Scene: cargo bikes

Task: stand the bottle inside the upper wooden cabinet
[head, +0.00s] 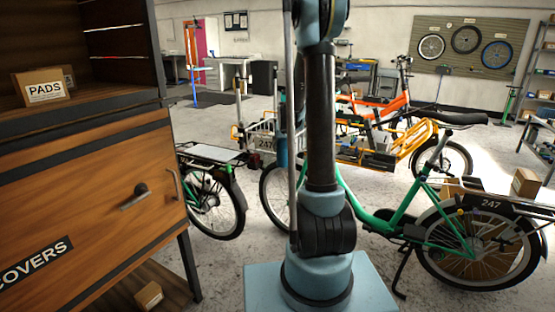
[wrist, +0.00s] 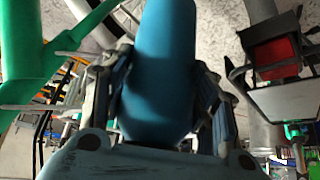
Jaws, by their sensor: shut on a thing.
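My gripper (wrist: 166,90) is shut on a blue bottle (wrist: 168,45), one finger along each side of it in the wrist view. The bottle's far end runs out of the top of that view. In the head view my arm hides most of the gripper; a narrow blue shape (head: 283,152) beside the arm is probably the bottle. The wooden cabinet (head: 95,190) stands at the left, well apart from the bottle. Its upper part is an open shelf space holding a cardboard box marked PADS (head: 44,92). Below is a shut wooden front marked COVERS, with a handle (head: 135,196).
A green bike (head: 400,215) numbered 247 stands at the right, close to my arm. Another bike (head: 212,190) stands between arm and cabinet. Orange and yellow bikes (head: 385,140) are farther back. A small box (head: 148,295) lies at the cabinet's bottom. Open floor (head: 235,240) shows between bikes and cabinet.

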